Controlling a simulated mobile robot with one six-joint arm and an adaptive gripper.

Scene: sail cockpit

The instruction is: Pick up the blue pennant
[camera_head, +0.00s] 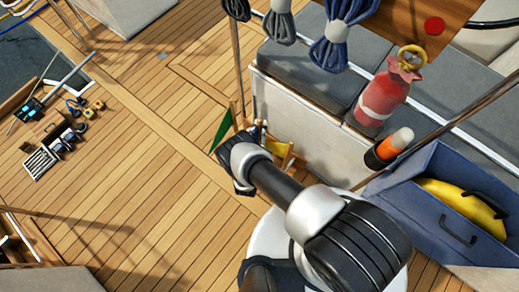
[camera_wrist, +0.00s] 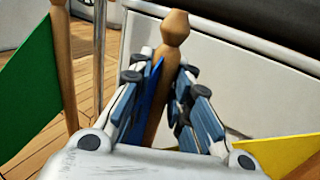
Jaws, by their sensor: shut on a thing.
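In the wrist view the blue pennant (camera_wrist: 151,88) is a narrow strip of blue beside its turned wooden stick (camera_wrist: 174,35), which stands a little tilted. My gripper (camera_wrist: 160,80) is shut on it, with fingers on both sides of the stick. The fingers hide much of the blue cloth and the lower stick. In the head view my arm largely hides the gripper and the blue pennant. A green pennant (camera_wrist: 27,80) on its own stick stands to the left, and a yellow pennant (camera_wrist: 278,152) lies to the right.
The green pennant (camera_head: 221,130) and yellow pennant (camera_head: 277,148) stand close beside my gripper. A white bench side (camera_head: 300,125) is just behind. Wooden deck (camera_head: 150,150) is open left.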

